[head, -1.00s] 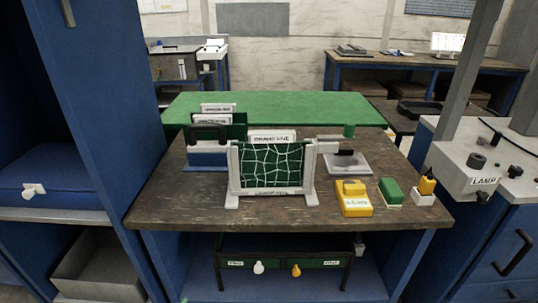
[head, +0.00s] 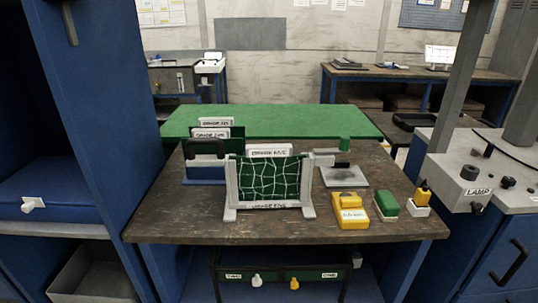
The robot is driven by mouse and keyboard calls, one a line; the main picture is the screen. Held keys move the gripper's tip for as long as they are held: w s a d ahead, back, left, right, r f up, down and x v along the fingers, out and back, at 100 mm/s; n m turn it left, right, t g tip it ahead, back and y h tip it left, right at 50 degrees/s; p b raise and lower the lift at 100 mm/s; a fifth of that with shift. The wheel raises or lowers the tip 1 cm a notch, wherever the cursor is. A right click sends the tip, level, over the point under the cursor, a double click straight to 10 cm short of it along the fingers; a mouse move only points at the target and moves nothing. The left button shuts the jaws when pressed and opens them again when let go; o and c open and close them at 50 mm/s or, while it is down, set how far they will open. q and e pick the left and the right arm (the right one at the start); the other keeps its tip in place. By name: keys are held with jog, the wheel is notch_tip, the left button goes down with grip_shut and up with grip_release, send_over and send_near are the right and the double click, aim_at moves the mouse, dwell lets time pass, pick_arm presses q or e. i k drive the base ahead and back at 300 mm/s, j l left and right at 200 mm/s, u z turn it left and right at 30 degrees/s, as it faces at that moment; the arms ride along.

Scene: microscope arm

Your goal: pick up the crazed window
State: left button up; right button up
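The crazed window appears to be the green pane with white crack lines (head: 268,178). It stands upright in a grey frame (head: 231,185) with two feet, near the front middle of the brown workbench (head: 190,228). A label runs along the frame's bottom edge, too small to read surely. Neither of my grippers shows in the head view.
Behind the frame stand labelled plates (head: 212,133) and a blue block with a dark handle (head: 205,170). To the right are a grey plate (head: 343,178), a yellow block (head: 350,212) and a green block (head: 386,205). A blue cabinet (head: 85,130) borders the left.

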aim_at(271, 171)
jog(key=i+j, duration=0.15)
jog(key=j, duration=0.25)
jog(key=i+j, duration=0.15)
jog(key=j, duration=0.25)
jog(key=i+j, duration=0.15)
jog(key=j, duration=0.25)
jog(key=i+j+z, duration=0.1)
jog(key=j+z, duration=0.15)
jog(key=z, duration=1.35)
